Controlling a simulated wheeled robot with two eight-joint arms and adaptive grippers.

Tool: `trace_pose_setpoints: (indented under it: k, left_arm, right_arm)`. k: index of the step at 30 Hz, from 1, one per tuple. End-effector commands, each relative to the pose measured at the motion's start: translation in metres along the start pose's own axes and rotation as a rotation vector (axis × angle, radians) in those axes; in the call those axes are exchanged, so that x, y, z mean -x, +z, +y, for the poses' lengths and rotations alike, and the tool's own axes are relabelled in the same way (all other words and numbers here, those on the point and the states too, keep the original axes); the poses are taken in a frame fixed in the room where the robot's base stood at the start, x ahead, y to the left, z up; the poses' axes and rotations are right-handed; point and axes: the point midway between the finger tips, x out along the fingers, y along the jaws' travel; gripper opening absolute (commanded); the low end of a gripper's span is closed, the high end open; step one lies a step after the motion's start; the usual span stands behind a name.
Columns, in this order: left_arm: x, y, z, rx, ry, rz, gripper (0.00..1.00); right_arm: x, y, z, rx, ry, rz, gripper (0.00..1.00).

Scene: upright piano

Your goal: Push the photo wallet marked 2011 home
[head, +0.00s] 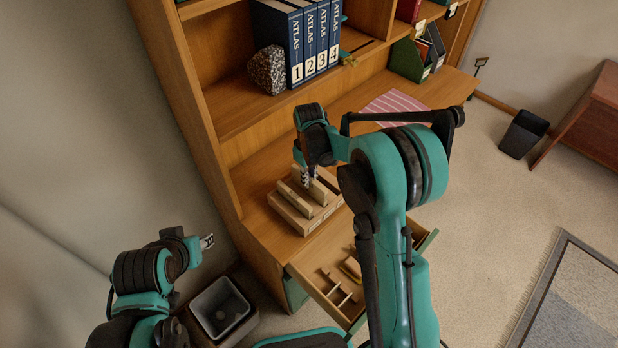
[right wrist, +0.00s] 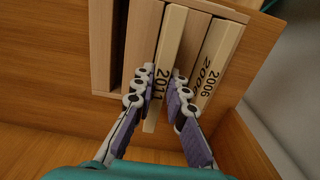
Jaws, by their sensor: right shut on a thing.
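The photo wallet marked 2011 (right wrist: 171,48) is a pale slim block in the right wrist view. It stands in a row in a wooden holder (right wrist: 101,50), and its near end sticks out past its neighbours. My right gripper (right wrist: 160,95) is shut on it, one finger on each side. In the head view my right gripper (head: 308,178) reaches down onto the holder (head: 291,213) on the desk; its fingers partly hide the wallets. My left gripper (head: 207,241) is away at the lower left, and its finger opening is unclear.
An open drawer (head: 318,290) juts out below the desk. Atlas volumes (head: 297,45) and a rough stone (head: 267,70) stand on the shelf above. A striped cloth (head: 392,103) lies behind my right arm.

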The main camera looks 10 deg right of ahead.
Motion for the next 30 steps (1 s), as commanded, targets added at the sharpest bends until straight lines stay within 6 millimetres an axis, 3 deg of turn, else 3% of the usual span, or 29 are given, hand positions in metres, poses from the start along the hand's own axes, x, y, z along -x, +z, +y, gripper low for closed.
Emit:
trace_pose_setpoints:
  k: [30]
  left_arm:
    - [-0.009,0.007,0.0,0.0,0.0,0.0,0.37]
  right_arm:
    - [-0.013,0.0,0.0,0.0,0.0,0.0,0.0]
